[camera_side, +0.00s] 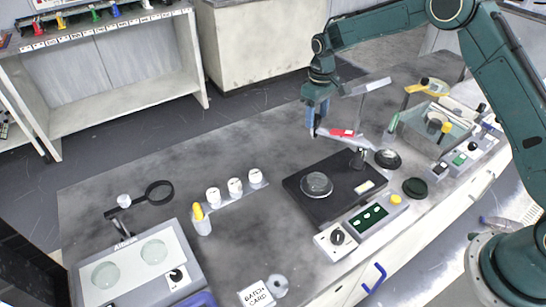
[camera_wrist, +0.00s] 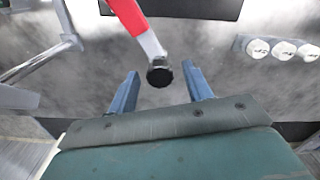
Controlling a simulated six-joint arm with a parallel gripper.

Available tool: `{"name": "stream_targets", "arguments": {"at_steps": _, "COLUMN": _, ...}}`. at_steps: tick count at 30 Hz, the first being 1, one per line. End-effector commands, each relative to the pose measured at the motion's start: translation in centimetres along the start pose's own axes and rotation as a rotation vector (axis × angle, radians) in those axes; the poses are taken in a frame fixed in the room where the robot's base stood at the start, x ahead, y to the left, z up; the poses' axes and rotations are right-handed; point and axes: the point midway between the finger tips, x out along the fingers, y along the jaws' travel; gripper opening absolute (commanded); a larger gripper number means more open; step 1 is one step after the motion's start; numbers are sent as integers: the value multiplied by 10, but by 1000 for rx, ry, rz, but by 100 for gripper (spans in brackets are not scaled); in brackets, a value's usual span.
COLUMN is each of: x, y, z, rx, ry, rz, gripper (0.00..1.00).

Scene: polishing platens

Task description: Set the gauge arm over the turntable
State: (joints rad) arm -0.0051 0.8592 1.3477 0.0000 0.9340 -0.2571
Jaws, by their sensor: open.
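The gauge arm (camera_side: 343,133), a white bar with a red section, points away from the turntable, behind its black base plate (camera_side: 296,187). The turntable (camera_side: 316,184) is a grey disc on that plate, with no arm over it. My gripper (camera_side: 317,128) is low at the gauge arm's free end. In the wrist view my gripper (camera_wrist: 161,90) is open, with two blue fingers. The gauge arm (camera_wrist: 140,25) reaches down from the top there, and its black round tip (camera_wrist: 159,73) lies between or just ahead of the fingers. Contact cannot be told.
White cups (camera_side: 235,187) stand in a row left of the plate. A magnifier (camera_side: 159,191) and a panel with two discs (camera_side: 153,251) are further left. A grey raised plate (camera_side: 367,86) stands behind the gauge arm. A clear tank (camera_side: 432,130) is at right. The bench between is mostly bare.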

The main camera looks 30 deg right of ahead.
Motion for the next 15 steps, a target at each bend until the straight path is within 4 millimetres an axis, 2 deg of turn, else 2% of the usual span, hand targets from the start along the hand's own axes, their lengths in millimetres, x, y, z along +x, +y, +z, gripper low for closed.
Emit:
{"name": "stream_targets", "arguments": {"at_steps": 9, "x": 2, "y": 0, "z": 0, "rx": 0, "ry": -1, "rz": 0, "gripper": 48}}
{"name": "stream_targets", "arguments": {"at_steps": 15, "x": 2, "y": 0, "z": 0, "rx": 0, "ry": -1, "rz": 0, "gripper": 9}}
